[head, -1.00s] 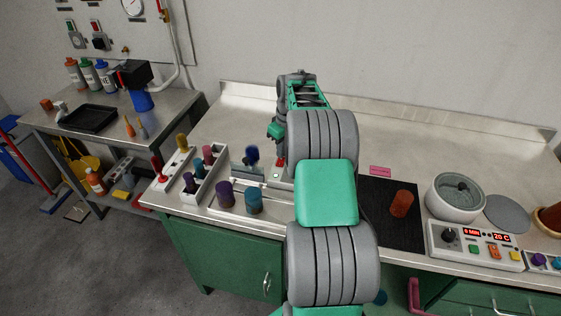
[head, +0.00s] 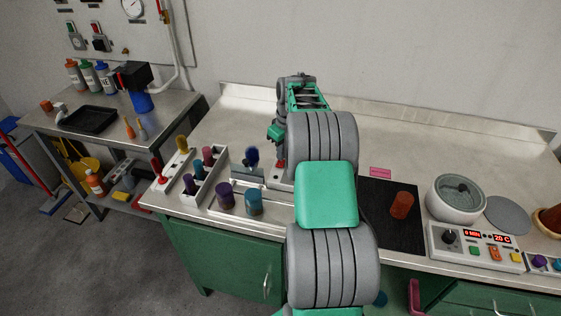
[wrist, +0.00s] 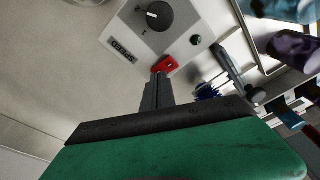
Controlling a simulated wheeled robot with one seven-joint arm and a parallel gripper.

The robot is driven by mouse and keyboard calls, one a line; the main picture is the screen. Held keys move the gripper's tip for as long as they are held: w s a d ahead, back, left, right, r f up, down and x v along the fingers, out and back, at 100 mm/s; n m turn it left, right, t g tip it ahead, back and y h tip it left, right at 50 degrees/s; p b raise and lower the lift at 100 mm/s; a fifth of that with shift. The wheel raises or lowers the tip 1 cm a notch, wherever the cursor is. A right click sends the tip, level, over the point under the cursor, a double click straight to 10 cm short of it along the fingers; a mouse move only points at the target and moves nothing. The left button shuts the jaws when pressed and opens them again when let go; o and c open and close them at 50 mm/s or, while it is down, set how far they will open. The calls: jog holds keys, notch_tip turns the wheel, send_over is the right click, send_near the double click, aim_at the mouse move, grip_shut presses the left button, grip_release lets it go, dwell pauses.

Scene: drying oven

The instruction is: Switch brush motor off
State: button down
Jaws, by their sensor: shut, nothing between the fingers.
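In the wrist view, a pale control box carries a black dial (wrist: 158,15), a dark green button or lamp (wrist: 196,40), and a red switch (wrist: 164,65) beside a small label. My gripper (wrist: 157,76) is shut and empty. Its fingertips are right at the near edge of the red switch; I cannot tell whether they touch it. A blue-bristled brush (wrist: 207,92) is to the right of the fingers. In the head view, the blue brush (head: 252,156) stands left of my arm and a bit of red (head: 279,163) shows beside my arm, which hides most of the box.
A rack of several colored pegs (head: 191,184), a purple cylinder (head: 225,194) and a teal cylinder (head: 253,200) stand left of my arm. A black mat (head: 380,228) with an orange-brown cylinder (head: 401,205) lies right. The bench's back is clear.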

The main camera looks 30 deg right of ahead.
notch_tip(320, 180, up, 6)
jog(key=p, duration=0.3)
jog(key=shift+r, duration=0.1)
dwell(0.3)
jog(key=s+a+r, duration=0.3)
jog(key=a+r, duration=0.2)
jog(key=a, duration=0.3)
jog(key=s+a+r, duration=0.3)
jog(key=a+r, duration=0.1)
jog(key=a, duration=0.4)
jog(key=s+a+f+m+t, duration=0.1)
jog(key=s+a+m+t, duration=0.1)
jog(key=s+a, duration=0.9)
jog(key=s, duration=0.5)
jog(key=shift+s+a+f, duration=0.15)
jog(key=shift+a+f, duration=0.15)
jog(key=shift+a, duration=0.1)
